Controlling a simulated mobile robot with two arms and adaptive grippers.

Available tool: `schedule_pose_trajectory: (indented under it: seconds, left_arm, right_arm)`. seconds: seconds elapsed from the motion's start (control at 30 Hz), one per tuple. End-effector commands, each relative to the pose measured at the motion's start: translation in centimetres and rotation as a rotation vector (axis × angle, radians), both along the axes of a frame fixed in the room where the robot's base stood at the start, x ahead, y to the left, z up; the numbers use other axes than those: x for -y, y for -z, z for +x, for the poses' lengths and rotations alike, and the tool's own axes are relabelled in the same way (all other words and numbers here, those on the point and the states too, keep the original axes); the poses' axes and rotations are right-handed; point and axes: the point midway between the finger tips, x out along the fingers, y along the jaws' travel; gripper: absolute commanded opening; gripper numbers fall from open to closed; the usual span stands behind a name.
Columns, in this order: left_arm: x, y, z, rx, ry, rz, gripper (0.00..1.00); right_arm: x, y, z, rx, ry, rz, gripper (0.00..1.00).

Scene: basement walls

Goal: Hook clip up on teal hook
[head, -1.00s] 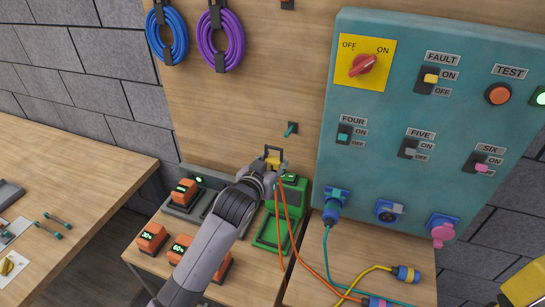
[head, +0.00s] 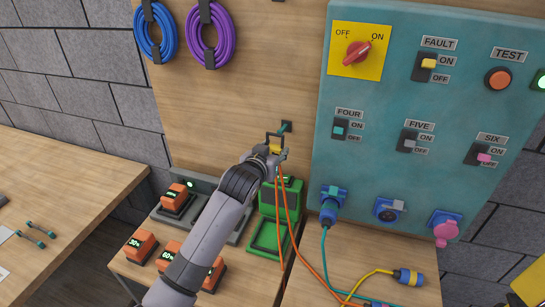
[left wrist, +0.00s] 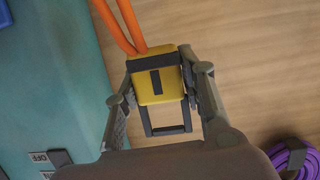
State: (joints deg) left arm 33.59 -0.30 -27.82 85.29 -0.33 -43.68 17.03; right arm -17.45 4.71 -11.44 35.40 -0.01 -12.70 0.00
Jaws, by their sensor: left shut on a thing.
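The clip (head: 275,149) is a yellow block with a dark square loop on top and orange cables hanging from it. My left gripper (head: 270,154) is shut on it and holds it upright in front of the wooden board. The teal hook (head: 284,129) sticks out of the board on a dark plate. In the head view the clip's loop overlaps the hook's lower end; I cannot tell whether they touch. The hook is not visible there. My right gripper is not in view.
A teal control panel (head: 390,165) stands close to the right of the hook. Blue (head: 155,32) and purple (head: 211,35) cable coils hang at upper left. A green charger stand (head: 270,235) and orange battery packs (head: 140,246) sit below. Bare board surrounds the hook.

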Motion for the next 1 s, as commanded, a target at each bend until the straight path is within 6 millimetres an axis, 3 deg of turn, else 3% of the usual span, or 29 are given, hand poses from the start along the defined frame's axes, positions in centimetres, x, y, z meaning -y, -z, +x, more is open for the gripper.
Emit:
schedule_pose_trajectory:
  seconds: [1.0]
  left_arm:
    - [0.1,-0.14,0.6,0.001,0.0,0.0,0.17]
  right_arm:
    - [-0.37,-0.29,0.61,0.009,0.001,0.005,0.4]
